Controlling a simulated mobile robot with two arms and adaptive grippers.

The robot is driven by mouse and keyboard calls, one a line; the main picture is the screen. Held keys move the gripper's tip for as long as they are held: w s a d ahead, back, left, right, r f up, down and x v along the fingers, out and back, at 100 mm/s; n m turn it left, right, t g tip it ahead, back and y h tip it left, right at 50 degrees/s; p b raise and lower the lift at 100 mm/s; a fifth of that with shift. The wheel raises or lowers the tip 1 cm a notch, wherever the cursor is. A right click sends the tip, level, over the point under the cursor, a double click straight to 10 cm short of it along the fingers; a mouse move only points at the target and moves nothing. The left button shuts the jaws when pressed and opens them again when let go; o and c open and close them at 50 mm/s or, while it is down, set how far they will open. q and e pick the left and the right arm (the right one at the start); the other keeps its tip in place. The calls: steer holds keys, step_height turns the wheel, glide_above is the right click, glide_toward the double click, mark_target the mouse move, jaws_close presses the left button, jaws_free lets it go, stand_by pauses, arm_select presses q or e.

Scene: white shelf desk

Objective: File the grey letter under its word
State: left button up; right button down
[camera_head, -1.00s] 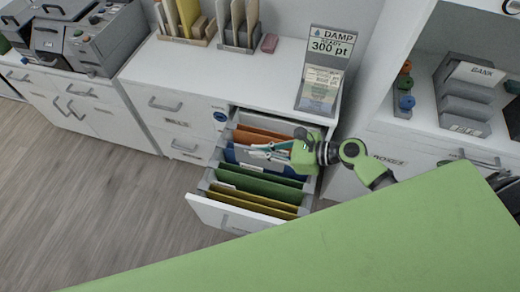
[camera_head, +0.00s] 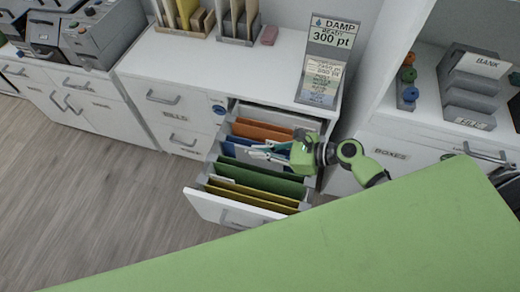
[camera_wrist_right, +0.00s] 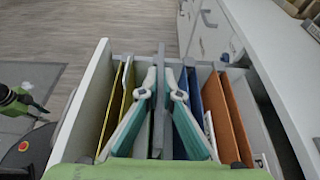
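The open drawer (camera_head: 202,203) holds upright folders: yellow (camera_head: 252,199), green (camera_head: 262,181), blue (camera_head: 233,143) and orange (camera_head: 262,132). My right gripper (camera_head: 264,153) is over the middle of the drawer, coming in from the right. In the right wrist view its fingers (camera_wrist_right: 160,80) close on a thin grey upright piece, seen edge-on, which looks like the grey letter (camera_wrist_right: 160,125).
A sign reading DAMP 300 pt (camera_head: 329,45) stands on the white desktop beside a pink block (camera_head: 270,35). A BANK box (camera_head: 470,92) is on the right shelf. A green surface (camera_head: 330,240) fills the foreground.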

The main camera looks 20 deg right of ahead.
mark_target(261, 166)
steer(key=shift+f+b, duration=1.5)
steer(key=shift+f, duration=1.2)
steer(key=c, duration=2.2)
jaws_free()
steer(key=shift+d, duration=0.1)
steer(key=v, duration=1.2)
